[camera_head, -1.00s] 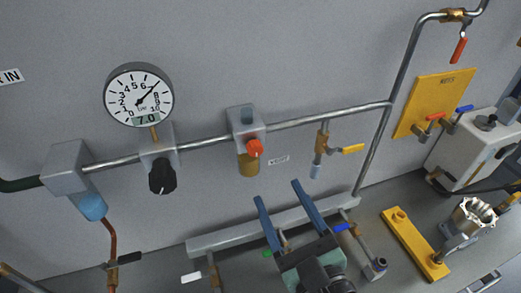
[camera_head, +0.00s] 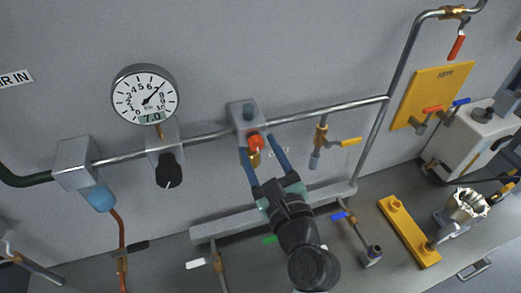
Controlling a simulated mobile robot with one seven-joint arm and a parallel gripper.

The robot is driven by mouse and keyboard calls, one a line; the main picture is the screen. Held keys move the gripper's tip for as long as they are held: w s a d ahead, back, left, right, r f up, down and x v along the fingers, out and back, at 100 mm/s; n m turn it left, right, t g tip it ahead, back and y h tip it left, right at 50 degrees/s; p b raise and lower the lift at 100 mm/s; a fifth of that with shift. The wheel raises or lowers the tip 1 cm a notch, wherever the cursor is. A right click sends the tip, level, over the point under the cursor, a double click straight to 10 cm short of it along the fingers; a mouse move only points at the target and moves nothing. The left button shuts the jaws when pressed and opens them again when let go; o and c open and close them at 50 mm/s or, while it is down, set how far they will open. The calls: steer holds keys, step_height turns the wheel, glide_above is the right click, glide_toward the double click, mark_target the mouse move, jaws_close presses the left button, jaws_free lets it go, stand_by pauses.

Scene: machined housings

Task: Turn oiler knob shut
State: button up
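The oiler (camera_head: 246,112) is a grey block on the wall pipe with an orange-red knob (camera_head: 256,141) on its front and an amber bowl (camera_head: 255,158) below, now partly hidden. My gripper (camera_head: 260,145) has two long blue fingers pointing up at the knob. The fingers are spread, the left one beside the knob's left and the right one to its right and apart from it. I cannot tell the depth between fingertips and knob.
A pressure gauge (camera_head: 145,95) reading 7.0 and a black regulator knob (camera_head: 169,171) are to the left. A yellow-handled valve (camera_head: 350,142) hangs from the pipe to the right. A grey manifold bar (camera_head: 210,230) runs below, behind my arm. A yellow plate (camera_head: 408,230) lies on the bench.

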jaws_close()
